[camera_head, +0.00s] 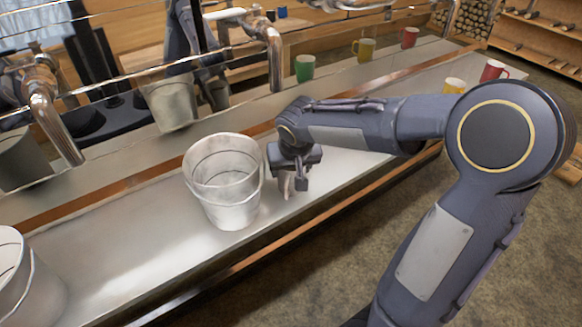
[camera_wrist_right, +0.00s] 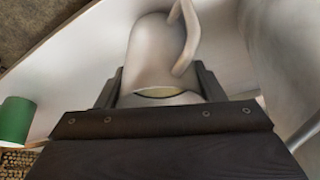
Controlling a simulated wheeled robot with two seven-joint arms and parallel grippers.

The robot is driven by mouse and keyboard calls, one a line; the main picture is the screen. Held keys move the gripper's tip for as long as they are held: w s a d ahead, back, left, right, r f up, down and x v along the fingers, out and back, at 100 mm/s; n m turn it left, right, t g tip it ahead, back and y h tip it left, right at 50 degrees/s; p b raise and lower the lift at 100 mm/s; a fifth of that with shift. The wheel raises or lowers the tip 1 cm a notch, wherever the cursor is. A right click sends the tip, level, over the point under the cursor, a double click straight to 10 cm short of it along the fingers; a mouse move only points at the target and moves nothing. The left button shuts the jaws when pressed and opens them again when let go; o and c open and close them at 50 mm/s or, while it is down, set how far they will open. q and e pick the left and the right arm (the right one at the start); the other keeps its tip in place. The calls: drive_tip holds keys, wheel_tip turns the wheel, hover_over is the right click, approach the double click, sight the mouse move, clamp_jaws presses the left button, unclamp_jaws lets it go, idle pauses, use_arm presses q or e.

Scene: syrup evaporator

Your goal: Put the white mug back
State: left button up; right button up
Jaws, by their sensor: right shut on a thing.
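The white mug (camera_wrist_right: 155,50) is between the fingers of my right gripper (camera_wrist_right: 160,88) in the right wrist view, its handle towards the upper right. A yellowish crescent shows at its near end. In the head view my right gripper (camera_head: 295,178) points down just right of the large metal bucket (camera_head: 228,205), over the steel counter. Only a small pale part of the mug (camera_head: 287,188) shows below the fingers. I cannot tell whether it touches the counter. My left gripper is not in view.
A yellow mug (camera_head: 453,86) and a red mug (camera_head: 493,70) stand along the counter (camera_head: 130,235) to the right. A green mug (camera_wrist_right: 15,120) shows in the wrist view. Another bucket (camera_head: 22,280) is at lower left. The shiny back panel reflects buckets, mugs and my arm. Pipes with taps (camera_head: 272,55) hang above.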

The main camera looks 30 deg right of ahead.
drive_tip(key=o, duration=1.3)
drive_tip(key=shift+o, duration=0.2)
drive_tip(key=shift+r+p, duration=0.25)
drive_tip(key=shift+p, duration=0.05)
drive_tip(key=p+v, duration=0.1)
drive_tip(key=v, duration=1)
drive_tip(key=s+a+f+n+y, duration=0.1)
drive_tip(key=s+a+f+y, duration=0.1)
drive_tip(key=s, duration=0.7)
drive_tip(key=s+a+f+n+t+y, duration=0.1)
drive_tip(key=s+a+f+y, duration=0.2)
drive_tip(key=s, duration=0.6)
drive_tip(key=shift+s+a+f, duration=0.2)
drive_tip(key=shift+a+f, duration=0.45)
drive_tip(key=shift+f, duration=0.15)
drive_tip(key=shift+r+p, duration=0.15)
drive_tip(key=shift+p, duration=0.2)
